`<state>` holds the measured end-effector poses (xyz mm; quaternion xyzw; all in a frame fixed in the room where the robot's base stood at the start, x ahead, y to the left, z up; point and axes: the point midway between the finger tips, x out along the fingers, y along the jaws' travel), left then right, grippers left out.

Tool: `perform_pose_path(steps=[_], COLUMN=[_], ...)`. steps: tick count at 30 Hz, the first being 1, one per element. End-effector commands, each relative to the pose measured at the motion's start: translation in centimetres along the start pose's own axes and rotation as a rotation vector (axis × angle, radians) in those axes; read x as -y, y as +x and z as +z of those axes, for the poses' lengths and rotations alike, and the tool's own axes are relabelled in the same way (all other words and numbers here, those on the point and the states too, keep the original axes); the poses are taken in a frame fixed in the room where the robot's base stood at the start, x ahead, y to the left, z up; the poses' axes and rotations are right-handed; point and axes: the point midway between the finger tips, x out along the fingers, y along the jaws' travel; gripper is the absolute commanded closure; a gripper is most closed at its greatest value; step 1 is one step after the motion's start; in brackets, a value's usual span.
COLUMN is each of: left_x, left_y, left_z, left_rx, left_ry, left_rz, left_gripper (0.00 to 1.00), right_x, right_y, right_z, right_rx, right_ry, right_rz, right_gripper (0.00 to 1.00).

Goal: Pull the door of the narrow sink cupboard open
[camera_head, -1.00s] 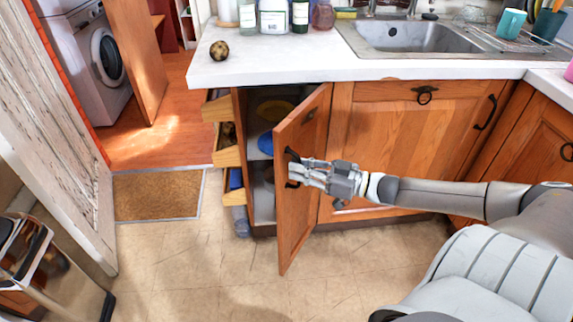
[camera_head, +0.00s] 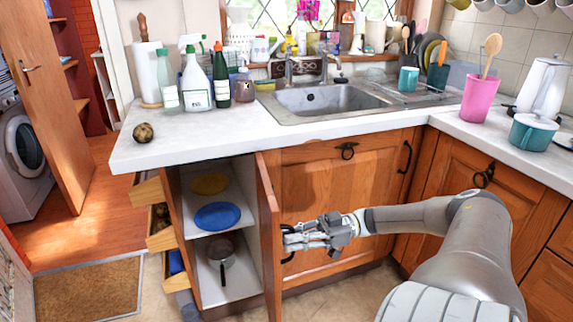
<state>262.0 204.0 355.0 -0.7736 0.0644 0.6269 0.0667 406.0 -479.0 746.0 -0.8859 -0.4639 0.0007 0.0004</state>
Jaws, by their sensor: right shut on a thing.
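The door (camera_head: 268,235) of the narrow sink cupboard (camera_head: 209,303) stands wide open, seen nearly edge-on. Inside the cupboard are a yellow dish (camera_head: 211,184), a blue plate (camera_head: 217,216) and, lower down, a pan with a handle (camera_head: 221,252). My right gripper (camera_head: 290,240) is at the outer face of the door, shut on its dark handle (camera_head: 289,257), which the fingers partly hide. My left gripper is not in view.
Several open side drawers (camera_head: 161,240) stick out left of the cupboard. The worktop (camera_head: 240,125) above carries bottles, a round brown object (camera_head: 143,132) and the sink (camera_head: 325,101). A doormat (camera_head: 90,290) lies on the floor at left.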

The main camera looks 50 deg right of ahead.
Motion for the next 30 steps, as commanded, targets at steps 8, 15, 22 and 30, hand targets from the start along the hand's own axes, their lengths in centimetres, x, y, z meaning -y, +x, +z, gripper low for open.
perform_pose_path(steps=[8, 15, 22, 30], left_x=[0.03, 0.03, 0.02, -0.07], left_y=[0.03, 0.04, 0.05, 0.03], left_z=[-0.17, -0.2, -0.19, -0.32], left_rx=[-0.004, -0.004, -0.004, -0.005], left_ry=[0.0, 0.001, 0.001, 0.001], left_rz=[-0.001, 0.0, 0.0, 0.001], left_gripper=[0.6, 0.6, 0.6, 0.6], right_x=[-0.09, -0.11, -0.07, -0.1], right_y=[-0.15, -0.13, -0.12, -0.88], right_z=[-0.14, -0.15, -0.08, 0.02], right_rx=[-0.003, -0.003, -0.002, 0.001], right_ry=[-0.001, -0.001, -0.001, -0.001], right_rz=[0.002, 0.002, 0.002, 0.003], right_gripper=[1.0, 0.79, 0.69, 0.69])
